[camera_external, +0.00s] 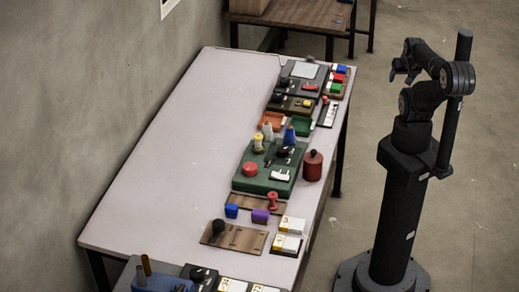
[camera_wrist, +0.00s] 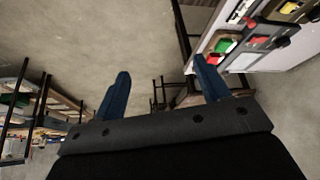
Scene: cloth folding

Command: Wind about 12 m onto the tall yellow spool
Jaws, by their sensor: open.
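A small yellow spool (camera_external: 258,143) stands upright on the green base (camera_external: 240,183) near the middle of the table's right side. A grey-white cone (camera_external: 267,131) and a blue cone (camera_external: 289,134) stand beside it. A red button (camera_external: 249,169), small dark fittings and a white label plate (camera_external: 281,174) are on the base. My gripper (camera_external: 404,73) is raised off the table's right side, well apart from the spool. In the wrist view its two blue fingers (camera_wrist: 163,92) are spread with nothing between them. The spool does not show in the wrist view, and any thread is too small to tell.
A dark red canister (camera_external: 312,166) stands right of the green base. Orange (camera_external: 271,120) and green (camera_external: 299,126) bins stand behind it. Wooden boards with small blue and purple blocks (camera_external: 260,216) lie in front. The table's left half (camera_external: 180,150) is clear.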

